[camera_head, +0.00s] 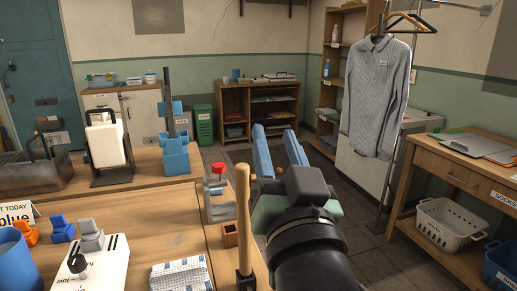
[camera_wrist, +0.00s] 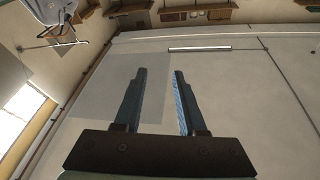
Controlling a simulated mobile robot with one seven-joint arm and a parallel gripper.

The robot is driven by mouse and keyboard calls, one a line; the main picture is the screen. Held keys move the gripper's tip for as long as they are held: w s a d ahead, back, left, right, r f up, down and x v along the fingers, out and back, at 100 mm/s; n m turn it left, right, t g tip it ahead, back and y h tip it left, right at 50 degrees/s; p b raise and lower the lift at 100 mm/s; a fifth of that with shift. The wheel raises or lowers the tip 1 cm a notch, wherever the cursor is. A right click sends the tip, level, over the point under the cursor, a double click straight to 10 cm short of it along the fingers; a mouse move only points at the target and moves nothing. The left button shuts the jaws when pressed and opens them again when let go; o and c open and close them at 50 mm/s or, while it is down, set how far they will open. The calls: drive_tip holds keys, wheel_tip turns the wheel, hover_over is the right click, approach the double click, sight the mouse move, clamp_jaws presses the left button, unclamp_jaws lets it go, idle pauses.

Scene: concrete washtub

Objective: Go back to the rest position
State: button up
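My gripper (camera_head: 279,146) has two blue fingers, which stand apart with nothing between them. In the head view it is held up in front of the room, to the right of the wooden tables and left of the hanging grey shirt. In the wrist view the gripper (camera_wrist: 158,95) also shows open and empty, with the pale wall and ceiling area beyond it. It touches nothing that I can see.
A wooden table (camera_head: 150,235) at left holds a white switch box (camera_head: 95,268), clips and a cloth. A wooden handle (camera_head: 243,215) stands upright close to my arm. A grey shirt (camera_head: 375,95) hangs at right, beside a side table (camera_head: 470,175). Floor between is free.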

drive_tip(key=s+a+r+n+t+h, duration=0.1)
drive_tip(key=s+r+t+h, duration=0.15)
drive_tip(key=s+r, duration=0.5)
drive_tip(key=s+a+r+t+h, duration=0.1)
drive_tip(key=s+a+r+t, duration=0.1)
drive_tip(key=s+r+t, duration=0.5)
wheel_tip(320, 180, up, 20)
drive_tip(key=w+g+p, duration=0.2)
drive_tip(key=g+p, duration=0.1)
drive_tip(key=p, duration=1.6)
drive_tip(key=shift+w+d, duration=0.15)
drive_tip(key=shift+d, duration=0.15)
